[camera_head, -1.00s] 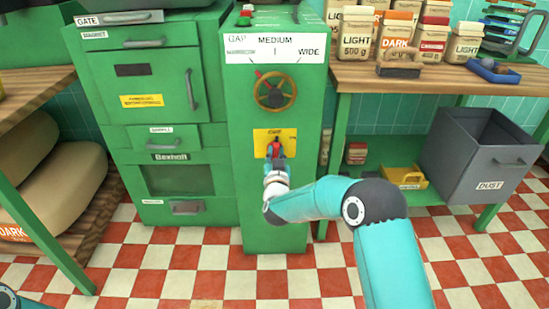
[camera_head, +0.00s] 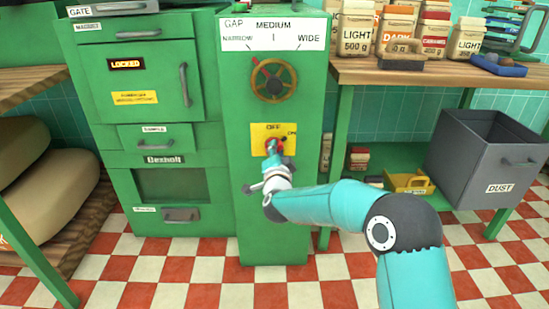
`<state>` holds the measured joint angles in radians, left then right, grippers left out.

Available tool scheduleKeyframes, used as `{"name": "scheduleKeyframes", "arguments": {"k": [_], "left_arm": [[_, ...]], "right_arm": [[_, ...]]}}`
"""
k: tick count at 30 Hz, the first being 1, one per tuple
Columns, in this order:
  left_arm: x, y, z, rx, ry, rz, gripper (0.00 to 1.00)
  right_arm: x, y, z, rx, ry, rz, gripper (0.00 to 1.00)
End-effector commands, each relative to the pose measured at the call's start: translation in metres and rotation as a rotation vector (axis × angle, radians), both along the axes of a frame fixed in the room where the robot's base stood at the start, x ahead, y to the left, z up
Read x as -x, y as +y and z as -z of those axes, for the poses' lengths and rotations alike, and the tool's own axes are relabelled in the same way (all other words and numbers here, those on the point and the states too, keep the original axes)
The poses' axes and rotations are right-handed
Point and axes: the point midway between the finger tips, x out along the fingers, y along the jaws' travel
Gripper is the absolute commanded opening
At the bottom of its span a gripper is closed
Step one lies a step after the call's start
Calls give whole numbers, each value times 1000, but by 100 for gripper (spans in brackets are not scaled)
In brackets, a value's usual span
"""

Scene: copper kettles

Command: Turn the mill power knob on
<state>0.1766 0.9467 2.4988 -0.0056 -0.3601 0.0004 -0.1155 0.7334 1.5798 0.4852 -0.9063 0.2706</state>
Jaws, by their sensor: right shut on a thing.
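The green mill (camera_head: 235,215) stands in front of me. A yellow plate (camera_head: 258,130) on its narrow right column is marked OFF at the top and ON at the right. The red power knob (camera_head: 270,145) sits on this plate, mostly hidden by my right gripper (camera_head: 274,152). My right gripper is shut on the knob, with the teal arm coming in from the lower right. The knob's exact pointing direction is hidden. A display (camera_head: 127,64) on the mill's door is lit and reads LOCKED. My left gripper is out of view.
A gap handwheel (camera_head: 273,81) sits above the knob plate, under a NARROW, MEDIUM, WIDE scale. A wooden table (camera_head: 400,74) with bags stands at the right. A grey DUST bin (camera_head: 485,160) is below it. Sacks (camera_head: 55,190) lie at the left.

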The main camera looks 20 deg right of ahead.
Motion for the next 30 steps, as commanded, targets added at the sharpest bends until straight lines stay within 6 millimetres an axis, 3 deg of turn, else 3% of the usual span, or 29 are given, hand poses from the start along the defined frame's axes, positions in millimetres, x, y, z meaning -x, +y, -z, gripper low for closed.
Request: {"name": "scheduleKeyframes", "arguments": {"k": [22,23,24,27,30], "left_arm": [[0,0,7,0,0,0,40],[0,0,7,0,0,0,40],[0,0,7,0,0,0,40],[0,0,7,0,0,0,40],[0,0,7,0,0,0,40]], "right_arm": [[1,-4,4,-104,-23,8,0],[1,-4,4,-104,-23,8,26],[1,-4,4,-103,-23,8,32],[1,-3,3,-101,-23,6,46],[0,-2,3,-100,-24,4,46]]}}
